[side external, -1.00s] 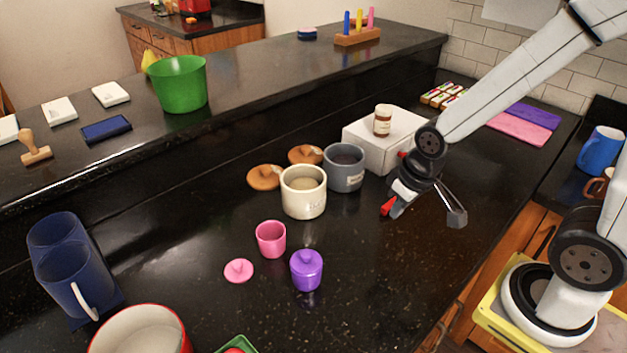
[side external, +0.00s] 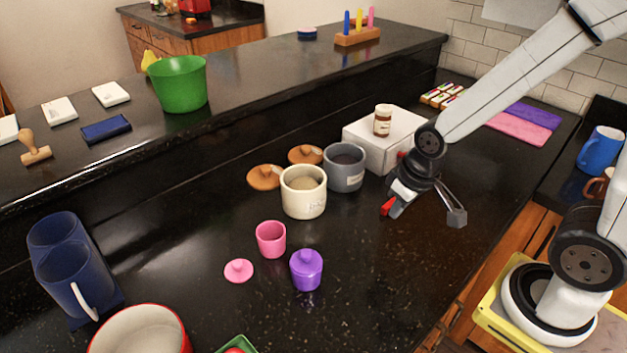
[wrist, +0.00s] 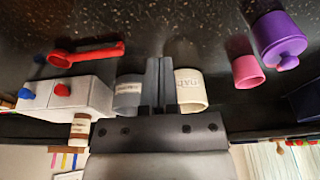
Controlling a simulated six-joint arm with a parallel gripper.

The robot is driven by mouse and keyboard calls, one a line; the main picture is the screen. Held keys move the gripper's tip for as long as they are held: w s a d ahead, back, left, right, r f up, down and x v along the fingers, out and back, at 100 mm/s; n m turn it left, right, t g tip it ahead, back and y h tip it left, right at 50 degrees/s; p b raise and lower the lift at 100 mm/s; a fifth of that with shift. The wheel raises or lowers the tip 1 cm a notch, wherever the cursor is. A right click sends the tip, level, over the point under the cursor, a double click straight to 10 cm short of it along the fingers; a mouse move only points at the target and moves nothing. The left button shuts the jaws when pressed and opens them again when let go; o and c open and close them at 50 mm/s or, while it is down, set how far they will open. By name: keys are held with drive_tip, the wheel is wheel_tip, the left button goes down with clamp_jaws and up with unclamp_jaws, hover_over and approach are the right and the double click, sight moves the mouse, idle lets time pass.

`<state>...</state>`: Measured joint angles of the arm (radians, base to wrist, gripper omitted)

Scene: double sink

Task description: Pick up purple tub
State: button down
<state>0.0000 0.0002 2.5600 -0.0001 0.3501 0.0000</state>
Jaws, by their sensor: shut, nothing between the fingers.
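The purple tub (side external: 306,273) stands upright on the black counter with its knobbed purple lid on. It also shows at the top right of the wrist view (wrist: 276,36). My gripper (side external: 398,208) hangs above the counter, to the right of the tub and well apart from it in the side view. In the wrist view the two fingers (wrist: 160,66) are together with nothing between them. Nothing hides the tub in either view.
A pink cup (side external: 271,239) stands close beside the tub, with a pink lid (side external: 239,270) on the counter. Cream (side external: 303,196) and grey (side external: 344,171) pots stand between tub and box (side external: 385,140). A red-handled item (wrist: 85,53) lies near the box. Counter right of the tub is clear.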

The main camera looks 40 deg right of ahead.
unclamp_jaws()
idle(0.4)
